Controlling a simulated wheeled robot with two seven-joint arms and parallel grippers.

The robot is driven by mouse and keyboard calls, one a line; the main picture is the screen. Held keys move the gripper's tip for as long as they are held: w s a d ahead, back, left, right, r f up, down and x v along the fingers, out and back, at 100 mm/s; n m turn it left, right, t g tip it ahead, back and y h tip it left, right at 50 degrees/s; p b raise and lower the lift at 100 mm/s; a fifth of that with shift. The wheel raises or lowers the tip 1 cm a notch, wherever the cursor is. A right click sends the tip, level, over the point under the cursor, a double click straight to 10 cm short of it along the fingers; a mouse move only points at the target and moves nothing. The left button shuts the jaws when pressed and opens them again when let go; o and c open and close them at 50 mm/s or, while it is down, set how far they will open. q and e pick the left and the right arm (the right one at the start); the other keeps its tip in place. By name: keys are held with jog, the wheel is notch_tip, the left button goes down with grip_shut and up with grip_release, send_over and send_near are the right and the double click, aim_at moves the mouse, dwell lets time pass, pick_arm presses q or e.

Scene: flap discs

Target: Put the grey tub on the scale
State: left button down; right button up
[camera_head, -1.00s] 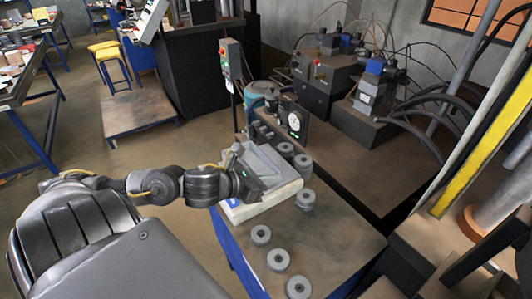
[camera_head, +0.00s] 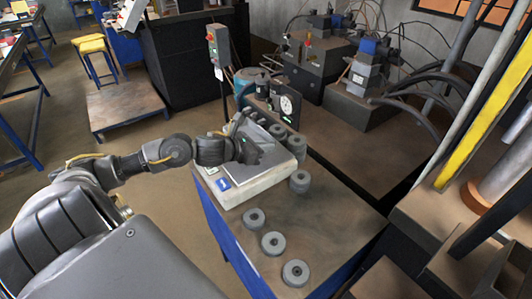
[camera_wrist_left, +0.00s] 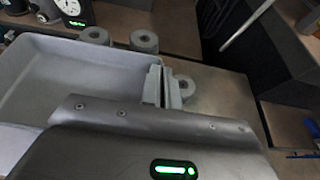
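The grey tub (camera_head: 277,152) is a shallow open tray over the back of the white scale (camera_head: 249,192), which has a small blue label on its front. The head view does not settle whether the tub rests on the scale or hangs just above it. My left gripper (camera_head: 250,150) is at the tub's near side. In the left wrist view the tub (camera_wrist_left: 85,75) fills the left side, and the gripper fingers (camera_wrist_left: 164,87) are close together at its rim, seemingly shut on the wall. My right gripper is not in view.
Several grey flap discs (camera_head: 273,243) stand on the brown table (camera_head: 335,215), in front of, right of and behind the scale. A dial gauge (camera_head: 287,105) stands behind the tub. A control post (camera_head: 218,75) rises at the back left. The table's right part is clear.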

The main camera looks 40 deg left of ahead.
aim_at(266, 154)
pick_arm(q)
jog(key=shift+w+a+f, duration=0.3)
jog(key=shift+w+f, duration=0.25)
jog(key=shift+f, duration=0.15)
notch_tip(266, 154, down, 3)
jog(key=shift+w+p, duration=0.1)
jog(key=shift+p, duration=0.95)
jog(key=shift+a+f, duration=0.1)
jog(key=shift+f, duration=0.05)
jog(key=shift+f, duration=0.1)
jog(key=shift+f+b, duration=0.15)
jog(key=shift+b, duration=0.2)
jog(key=c, duration=1.7)
grip_release()
jog(key=shift+r, duration=0.2)
